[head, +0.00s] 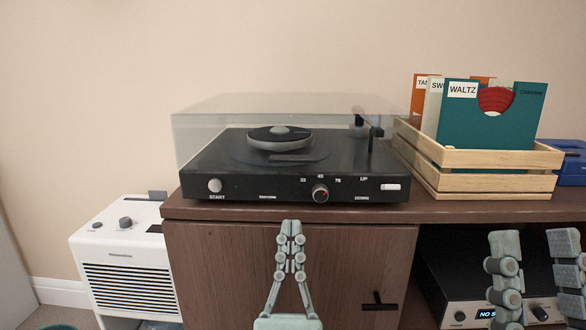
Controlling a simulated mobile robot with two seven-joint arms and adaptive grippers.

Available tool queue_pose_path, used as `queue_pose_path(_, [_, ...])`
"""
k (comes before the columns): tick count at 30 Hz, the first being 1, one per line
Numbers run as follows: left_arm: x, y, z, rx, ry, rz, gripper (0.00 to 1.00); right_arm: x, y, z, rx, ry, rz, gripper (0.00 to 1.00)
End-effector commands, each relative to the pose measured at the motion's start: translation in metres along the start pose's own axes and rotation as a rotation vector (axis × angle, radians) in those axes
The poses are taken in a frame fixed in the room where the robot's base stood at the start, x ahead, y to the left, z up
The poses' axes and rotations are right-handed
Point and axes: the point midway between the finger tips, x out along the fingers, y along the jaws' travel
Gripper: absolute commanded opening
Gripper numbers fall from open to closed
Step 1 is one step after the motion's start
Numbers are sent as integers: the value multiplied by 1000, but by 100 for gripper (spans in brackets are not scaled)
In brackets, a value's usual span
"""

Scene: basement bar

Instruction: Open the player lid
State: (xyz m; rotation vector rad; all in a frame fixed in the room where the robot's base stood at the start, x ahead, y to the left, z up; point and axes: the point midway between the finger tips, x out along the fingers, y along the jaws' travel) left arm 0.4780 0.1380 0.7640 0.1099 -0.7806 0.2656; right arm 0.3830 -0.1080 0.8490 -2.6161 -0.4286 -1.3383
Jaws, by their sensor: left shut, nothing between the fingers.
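The record player (294,183) is a black turntable on the wooden cabinet top, with a start knob, a speed knob and an up/down switch on its front. Its clear lid (260,104) is down over the deck. My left gripper (291,226) is shut and empty, pointing up in front of the cabinet door, below the player's front edge and apart from the lid. My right gripper (534,240) is open and empty at the lower right, in front of the shelf; its lower part is cut off by the picture's edge.
A wooden crate (486,159) of record sleeves stands close to the player's right side. A blue case (572,165) is at the far right. A white heater-like unit (125,250) stands left of the cabinet (225,270). The wall above the lid is bare.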

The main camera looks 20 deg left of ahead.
Motion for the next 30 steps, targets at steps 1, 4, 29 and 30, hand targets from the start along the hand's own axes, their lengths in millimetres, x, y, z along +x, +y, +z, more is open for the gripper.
queue_pose_path(1, [11, 0, 4, 1, -1, 0, 0, 5, -2, 7, 4, -69, -1, 40])
queue_pose_path(4, [24, 0, 4, 1, -1, 0, 0, 5, -4, 28, 12, -204, -2, 40])
queue_pose_path(29, [66, 0, 24, 0, 1, 0, 0, -106, 34, 150, -87, -1143, 42, 40])
queue_pose_path(30, [67, 0, 25, 0, 1, 0, 0, -112, 38, 152, -93, -1175, 47, 40])
